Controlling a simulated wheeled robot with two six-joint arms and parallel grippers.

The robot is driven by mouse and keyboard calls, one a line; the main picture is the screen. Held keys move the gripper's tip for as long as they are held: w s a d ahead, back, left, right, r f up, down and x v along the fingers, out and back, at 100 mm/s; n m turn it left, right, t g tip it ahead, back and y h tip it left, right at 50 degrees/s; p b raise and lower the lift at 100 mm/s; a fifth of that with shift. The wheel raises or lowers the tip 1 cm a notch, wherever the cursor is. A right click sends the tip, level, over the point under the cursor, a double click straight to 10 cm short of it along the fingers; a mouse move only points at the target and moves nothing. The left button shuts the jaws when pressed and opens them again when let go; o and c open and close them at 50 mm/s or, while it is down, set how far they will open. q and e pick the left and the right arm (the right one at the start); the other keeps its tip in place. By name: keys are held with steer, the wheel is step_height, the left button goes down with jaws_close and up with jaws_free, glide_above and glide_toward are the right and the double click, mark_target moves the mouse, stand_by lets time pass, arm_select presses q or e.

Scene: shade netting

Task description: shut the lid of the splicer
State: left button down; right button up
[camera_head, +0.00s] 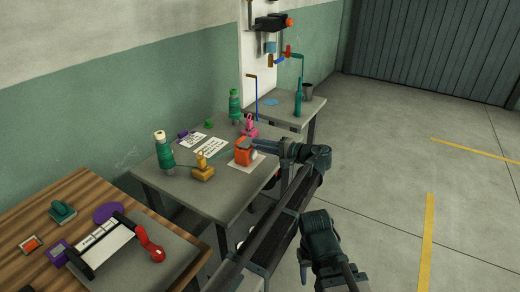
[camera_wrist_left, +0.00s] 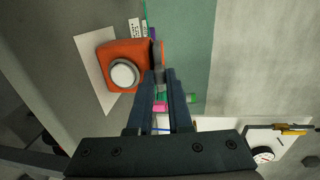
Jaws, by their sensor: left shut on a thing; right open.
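The splicer is an orange box (camera_head: 243,151) with a pale round knob on its side, standing on a white sheet on the grey table. In the left wrist view the orange splicer (camera_wrist_left: 112,54) is left of the fingers, its round face towards the camera. My left gripper (camera_head: 264,146) is at its right side. In the wrist view its fingers (camera_wrist_left: 160,78) are close together on a small dark grey part at the splicer's edge, seemingly of the lid; the lid's angle is unclear. My right gripper (camera_head: 341,283) is open and empty over the floor.
On the grey table stand a yellow device (camera_head: 203,170), a green spool (camera_head: 164,156), another green spool (camera_head: 235,106), a pink item (camera_head: 249,127) and paper sheets (camera_head: 212,146). A wooden bench (camera_head: 75,195) is at lower left. The floor at right is clear.

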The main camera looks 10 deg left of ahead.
stand_by(0.4)
arm_select(q)
steer(key=c, duration=0.8)
jaws_free()
steer(key=shift+c, duration=0.2)
